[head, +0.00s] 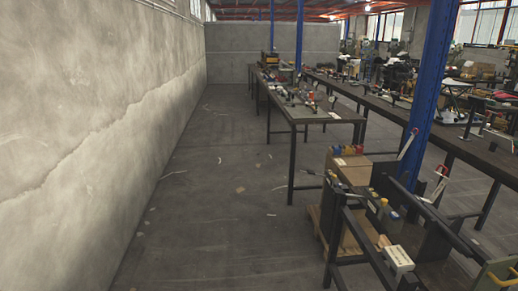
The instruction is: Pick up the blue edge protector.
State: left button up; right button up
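No blue edge protector can be made out for certain. A small bluish item (384,202) sits on the near dark workbench at the right, but it is too small to identify. Neither of my grippers is in view.
A cardboard box (351,172) stands at the right beside the near bench (352,222), above a wooden pallet (318,222). A white box (398,260) sits on this bench. A blue column (430,85) rises behind it. Long cluttered tables (308,112) run back. The left floor (215,215) is mostly clear, with scraps, beside a concrete wall (90,120).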

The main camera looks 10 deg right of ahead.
aim_at(338, 151)
jog(key=i+z, duration=0.25)
jog(key=i, duration=0.35)
jog(key=i+z, duration=0.25)
jog(key=i, duration=0.35)
jog(key=i+j+z, duration=0.2)
jog(key=i, duration=0.4)
jog(key=i+l+z, duration=0.15)
jog(key=i, duration=0.2)
jog(key=i+z, duration=0.15)
jog(key=i, duration=0.2)
